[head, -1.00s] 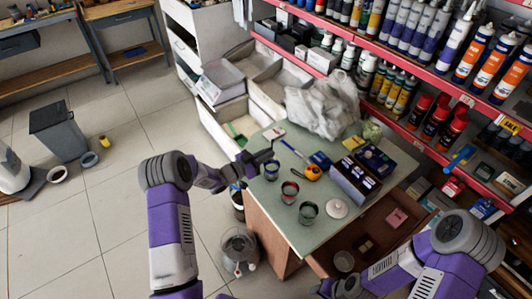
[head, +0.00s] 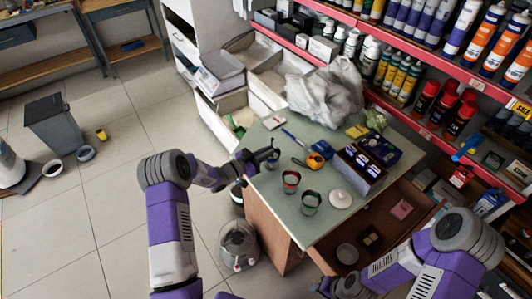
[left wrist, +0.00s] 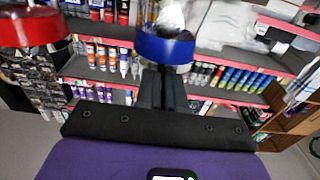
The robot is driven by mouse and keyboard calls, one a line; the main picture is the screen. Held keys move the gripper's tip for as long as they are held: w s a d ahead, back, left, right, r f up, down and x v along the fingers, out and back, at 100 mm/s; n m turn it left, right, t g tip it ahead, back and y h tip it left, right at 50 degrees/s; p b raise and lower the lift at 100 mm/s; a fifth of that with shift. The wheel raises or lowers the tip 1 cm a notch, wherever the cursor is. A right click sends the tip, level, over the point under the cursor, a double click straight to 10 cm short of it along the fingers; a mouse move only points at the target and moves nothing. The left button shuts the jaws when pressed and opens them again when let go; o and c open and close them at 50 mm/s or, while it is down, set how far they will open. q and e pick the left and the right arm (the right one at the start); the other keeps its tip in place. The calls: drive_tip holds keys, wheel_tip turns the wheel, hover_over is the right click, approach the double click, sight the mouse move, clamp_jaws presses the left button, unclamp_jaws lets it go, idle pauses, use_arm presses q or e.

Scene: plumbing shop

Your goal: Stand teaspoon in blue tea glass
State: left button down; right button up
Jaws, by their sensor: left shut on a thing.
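The blue tea glass (head: 273,161) stands near the left edge of the green tabletop. My left gripper (head: 265,156) is at its side and looks shut on it. In the left wrist view the blue glass (left wrist: 165,48) is at the fingertips and partly blurred. I cannot make out whether it is off the table. A slim, dark blue, stick-like thing (head: 294,137) lies farther back on the table; I cannot tell whether it is the teaspoon. No other teaspoon can be made out.
A red glass (head: 291,181) and a green glass (head: 310,202) stand nearer. A white lid (head: 340,199), an orange tape measure (head: 315,160), a dark box (head: 358,172) and a plastic bag (head: 328,92) share the green tabletop (head: 322,226). An open drawer is at the lower right.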

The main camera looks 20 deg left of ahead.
use_arm(q)
drive_tip(key=c, duration=1.2)
unclamp_jaws()
drive_tip(key=shift+o, duration=0.2)
drive_tip(key=p+v, duration=0.1)
drive_tip(key=v, duration=0.6)
drive_tip(key=shift+s+a, duration=0.15)
drive_tip(key=shift+s, duration=0.1)
